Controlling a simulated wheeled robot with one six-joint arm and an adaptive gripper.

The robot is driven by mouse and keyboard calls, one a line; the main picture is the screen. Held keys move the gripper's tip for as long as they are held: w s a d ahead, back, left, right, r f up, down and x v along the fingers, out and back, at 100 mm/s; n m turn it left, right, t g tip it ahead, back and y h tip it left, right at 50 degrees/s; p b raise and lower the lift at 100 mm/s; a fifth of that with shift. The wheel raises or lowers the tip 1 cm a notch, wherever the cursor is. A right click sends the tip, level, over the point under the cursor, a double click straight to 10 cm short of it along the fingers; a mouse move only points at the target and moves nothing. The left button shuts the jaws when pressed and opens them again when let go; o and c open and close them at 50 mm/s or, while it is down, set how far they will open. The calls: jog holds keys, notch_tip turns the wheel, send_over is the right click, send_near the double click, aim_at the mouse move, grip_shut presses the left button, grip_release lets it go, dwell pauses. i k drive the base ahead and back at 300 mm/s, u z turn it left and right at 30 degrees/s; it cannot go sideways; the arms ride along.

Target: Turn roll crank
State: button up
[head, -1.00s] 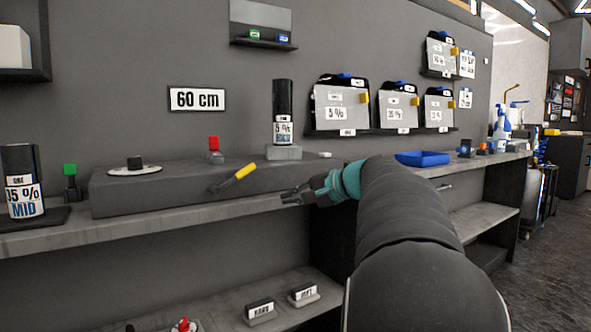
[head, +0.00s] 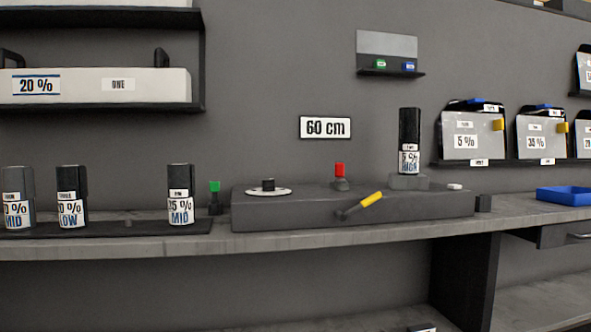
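The roll crank (head: 360,205) is a short dark arm with a yellow handle, on the front face of a long dark grey block (head: 420,209) on the bench. The handle slants up to the right. A black film roll (head: 409,135) labelled 5 % HIGH stands upright on a small grey base at the block's right end. A round white disc (head: 268,190) with a black knob lies on the block's left end. My gripper is not in this view, so nothing shows at the crank.
A red-topped post (head: 340,174) stands behind the crank and a green-topped one (head: 215,196) left of the block. Several film rolls stand on a dark mat (head: 140,229). A blue tray (head: 564,195) lies at right. The bench front edge (head: 330,242) is clear.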

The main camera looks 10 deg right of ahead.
aim_at(342, 186)
jog(key=k, duration=1.25)
jog(key=z, duration=0.5)
jog(key=i, duration=0.55)
jog(key=z, duration=0.6)
jog(key=i, duration=0.75)
jog(key=u, duration=0.7)
jog(key=i, duration=0.7)
jog(key=u, duration=0.85)
